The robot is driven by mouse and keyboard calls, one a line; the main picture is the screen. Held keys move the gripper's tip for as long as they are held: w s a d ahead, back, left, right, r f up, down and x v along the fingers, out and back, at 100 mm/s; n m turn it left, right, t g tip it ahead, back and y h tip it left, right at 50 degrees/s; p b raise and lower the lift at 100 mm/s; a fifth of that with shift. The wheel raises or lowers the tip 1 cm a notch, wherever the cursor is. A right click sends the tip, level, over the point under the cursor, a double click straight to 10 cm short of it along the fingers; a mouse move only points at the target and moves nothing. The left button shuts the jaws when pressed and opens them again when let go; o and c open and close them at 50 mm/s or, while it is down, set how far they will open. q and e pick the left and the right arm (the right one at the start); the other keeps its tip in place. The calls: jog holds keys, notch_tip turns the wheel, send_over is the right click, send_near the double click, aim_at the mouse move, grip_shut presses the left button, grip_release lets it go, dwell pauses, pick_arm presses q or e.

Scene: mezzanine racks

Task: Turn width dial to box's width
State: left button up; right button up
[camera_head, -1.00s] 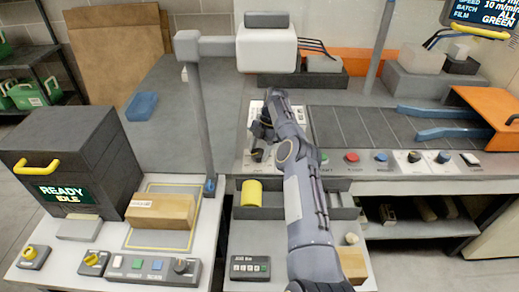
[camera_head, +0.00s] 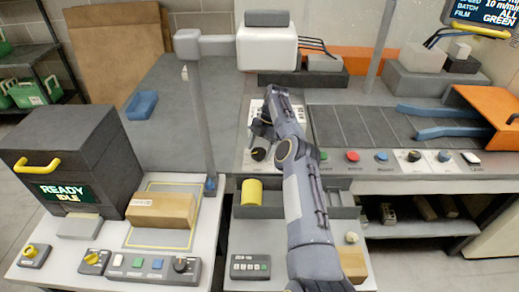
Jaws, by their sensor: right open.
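A brown cardboard box (camera_head: 160,210) lies inside a yellow outline on the left table. A black dial with a pale pointer (camera_head: 258,154) sits on the console's near edge, on a white plate; its label is too small to read, so I cannot tell if it is the width dial. My right gripper (camera_head: 260,137) is open just above and behind this dial, apart from it as far as I can tell, and empty. Other dials are on the same edge at the right (camera_head: 414,156) and on the left table's button panel (camera_head: 181,264). My left gripper is out of view.
Red and blue buttons (camera_head: 353,156) line the console edge. A grey post (camera_head: 200,110) rises left of my right arm. A yellow cylinder (camera_head: 251,192) sits in a grey tray below.

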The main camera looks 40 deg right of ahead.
aim_at(260, 155)
notch_tip(260, 155, up, 2)
jog(key=shift+r, duration=0.25)
jog(key=s+r+b, duration=0.1)
jog(key=b, duration=0.3)
jog(key=shift+a+b, duration=0.35)
jog(key=shift+a, duration=0.05)
jog(key=shift+s+a+r+b, duration=0.25)
jog(key=shift+s+r+b, duration=0.15)
jog(key=shift+r, duration=0.3)
jog(key=s+a+r+b, duration=0.4)
jog(key=s+a+r, duration=0.3)
jog(key=s, duration=0.2)
jog(key=shift+a+r+b, duration=0.3)
jog(key=shift+a, duration=0.1)
